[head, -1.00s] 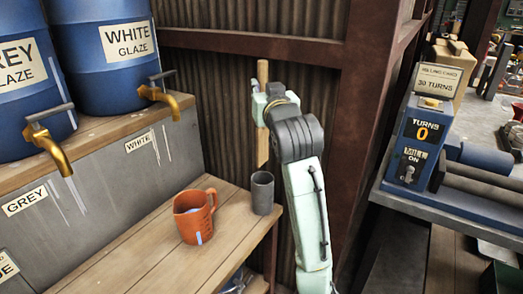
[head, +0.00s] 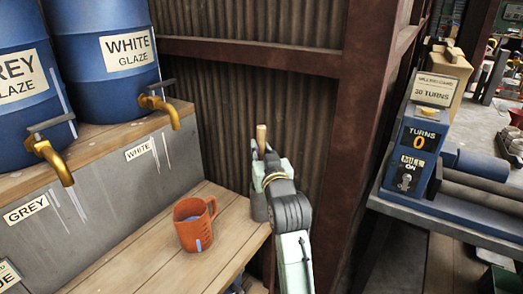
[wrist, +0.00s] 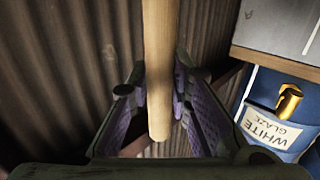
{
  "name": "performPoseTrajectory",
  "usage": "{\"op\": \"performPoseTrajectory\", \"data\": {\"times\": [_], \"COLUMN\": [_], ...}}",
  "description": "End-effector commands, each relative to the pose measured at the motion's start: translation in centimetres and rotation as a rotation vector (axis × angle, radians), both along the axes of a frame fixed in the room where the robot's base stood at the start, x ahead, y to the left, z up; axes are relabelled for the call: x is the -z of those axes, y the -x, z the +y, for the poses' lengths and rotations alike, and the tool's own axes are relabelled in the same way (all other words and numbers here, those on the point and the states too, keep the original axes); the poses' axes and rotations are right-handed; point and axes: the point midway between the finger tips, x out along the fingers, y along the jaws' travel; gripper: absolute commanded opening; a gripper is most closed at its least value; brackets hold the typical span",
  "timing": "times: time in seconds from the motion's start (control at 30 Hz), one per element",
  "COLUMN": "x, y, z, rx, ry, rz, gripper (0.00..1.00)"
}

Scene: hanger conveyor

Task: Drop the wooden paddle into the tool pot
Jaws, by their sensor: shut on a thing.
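My gripper (head: 263,172) is shut on the wooden paddle (head: 261,138), which stands about upright. Its handle end shows above my gripper. In the wrist view, which is upside down, the paddle (wrist: 158,60) runs between the two purple-padded fingers (wrist: 160,105).
An orange jug (head: 194,226) stands on the wooden bench (head: 150,262), left of the pot. The white glaze barrel (head: 105,75) and its brass tap (head: 160,105) are at left. A corrugated wall (head: 215,120) is close behind. A blue machine (head: 412,150) stands at right.

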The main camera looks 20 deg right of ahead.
Motion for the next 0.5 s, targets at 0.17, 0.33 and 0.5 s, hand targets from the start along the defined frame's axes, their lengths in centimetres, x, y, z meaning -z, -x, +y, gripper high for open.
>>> {"op": "performPoseTrajectory", "data": {"times": [0.17, 0.33, 0.5], "x": [0.2, 0.8, 1.3], "y": [0.0, 0.0, 0.0], "z": [0.0, 0.0, 0.0], "rx": [0.0, -0.001, -0.001], "ry": [-0.001, -0.001, -0.002], "rz": [0.0, 0.0, 0.0], "gripper": [0.0, 0.0, 0.0]}}
